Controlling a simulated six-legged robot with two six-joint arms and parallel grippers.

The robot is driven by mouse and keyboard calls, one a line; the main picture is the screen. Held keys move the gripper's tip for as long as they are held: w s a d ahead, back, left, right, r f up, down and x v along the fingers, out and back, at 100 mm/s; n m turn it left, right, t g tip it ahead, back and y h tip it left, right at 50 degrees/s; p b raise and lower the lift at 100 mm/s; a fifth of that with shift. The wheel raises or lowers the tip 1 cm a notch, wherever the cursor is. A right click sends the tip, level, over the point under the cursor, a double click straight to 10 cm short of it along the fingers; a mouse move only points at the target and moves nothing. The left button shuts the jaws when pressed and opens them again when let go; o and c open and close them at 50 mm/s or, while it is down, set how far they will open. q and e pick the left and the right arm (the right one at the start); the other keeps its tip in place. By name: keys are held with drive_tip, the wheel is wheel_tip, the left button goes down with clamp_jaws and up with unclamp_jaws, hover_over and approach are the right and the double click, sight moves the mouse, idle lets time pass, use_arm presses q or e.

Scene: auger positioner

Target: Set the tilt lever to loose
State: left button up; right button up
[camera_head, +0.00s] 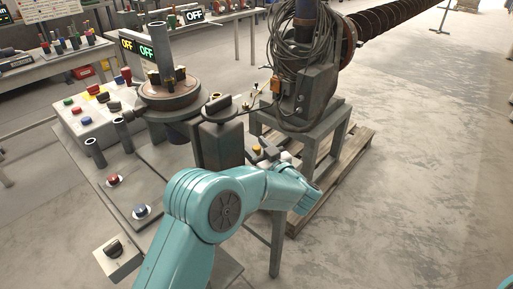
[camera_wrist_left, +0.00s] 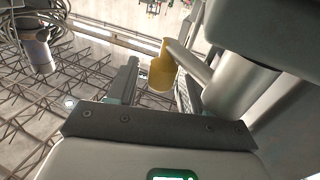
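In the left wrist view a lever with a yellow cylindrical grip (camera_wrist_left: 162,68) on a grey metal rod (camera_wrist_left: 190,62) reaches in from the upper right. My left gripper (camera_wrist_left: 155,72) has its fingers apart. The yellow grip appears between them, closer to the right finger, with a visible gap to the left finger; I cannot tell whether it touches. The lever cannot be made out surely in the head view. My right gripper is not in view.
A dark handle (camera_head: 218,106) tops a grey post. A cable-draped machine (camera_head: 305,85) stands on a frame over a wooden pallet (camera_head: 335,180). The concrete floor at right is clear.

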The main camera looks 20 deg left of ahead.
use_arm(q)
drive_tip(key=shift+d, duration=0.1)
drive_tip(key=v, duration=1.6)
drive_tip(key=shift+s, duration=0.15)
drive_tip(key=shift+c, duration=0.3)
